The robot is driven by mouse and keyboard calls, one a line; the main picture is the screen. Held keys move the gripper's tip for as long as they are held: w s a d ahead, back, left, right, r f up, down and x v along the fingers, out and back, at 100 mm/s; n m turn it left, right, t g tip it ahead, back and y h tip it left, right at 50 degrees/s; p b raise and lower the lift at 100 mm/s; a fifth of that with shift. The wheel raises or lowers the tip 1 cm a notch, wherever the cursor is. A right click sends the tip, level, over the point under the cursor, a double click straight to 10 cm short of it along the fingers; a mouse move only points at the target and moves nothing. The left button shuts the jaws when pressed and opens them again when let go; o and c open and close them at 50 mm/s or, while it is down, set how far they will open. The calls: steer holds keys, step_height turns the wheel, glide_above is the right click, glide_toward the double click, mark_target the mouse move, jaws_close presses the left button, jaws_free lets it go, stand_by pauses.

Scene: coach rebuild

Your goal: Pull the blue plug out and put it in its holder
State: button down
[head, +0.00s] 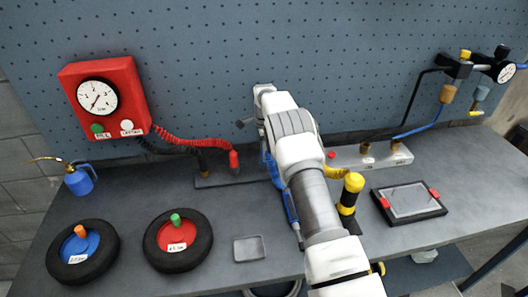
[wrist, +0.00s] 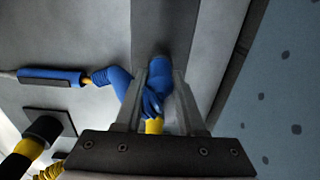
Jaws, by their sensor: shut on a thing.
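In the wrist view, my gripper (wrist: 161,112) is shut on the blue plug (wrist: 159,78), which sits between its two grey fingers. The plug's far end meets or lies in front of a grey strip (wrist: 165,25); I cannot tell whether it is seated. A yellow part (wrist: 154,126) shows just below it. A blue hose (wrist: 112,80) runs left from the plug to a yellow collar and a blue sleeve (wrist: 52,77). In the head view my arm hides the gripper and the plug; blue hose (head: 290,204) shows beside the arm. I cannot tell which thing is the holder.
A yellow-and-black plug (head: 349,195) stands right of my arm, before a silver block (head: 345,157) with brass fittings. A black-framed tray (head: 408,202) lies farther right. Left are a red gauge box (head: 102,98), two wheels (head: 178,240) and a small grey dish (head: 249,248). Pegboard (head: 200,50) stands behind.

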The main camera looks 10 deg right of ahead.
steer(key=shift+c, duration=2.1)
jaws_free()
steer(key=shift+r, duration=0.15)
steer(key=s+d+r+n+t, duration=0.1)
steer(key=s+r+n, duration=0.15)
steer(key=r, duration=1.25)
steer(key=s+r+n, duration=0.1)
steer(key=s+r, duration=0.2)
steer(key=r, duration=1.1)
steer(key=s+r+n+t, duration=0.2)
steer(key=s+r+n, duration=0.45)
steer(key=s, duration=0.65)
steer(key=s+f+n+t, duration=0.1)
steer(key=s+f+n, duration=0.2)
steer(key=s, duration=1)
steer(key=s+a+f+n+t, duration=0.1)
steer(key=s+f+n, duration=0.2)
steer(key=s, duration=1.1)
steer(key=shift+n+t, duration=0.3)
steer(key=shift+n, duration=0.7)
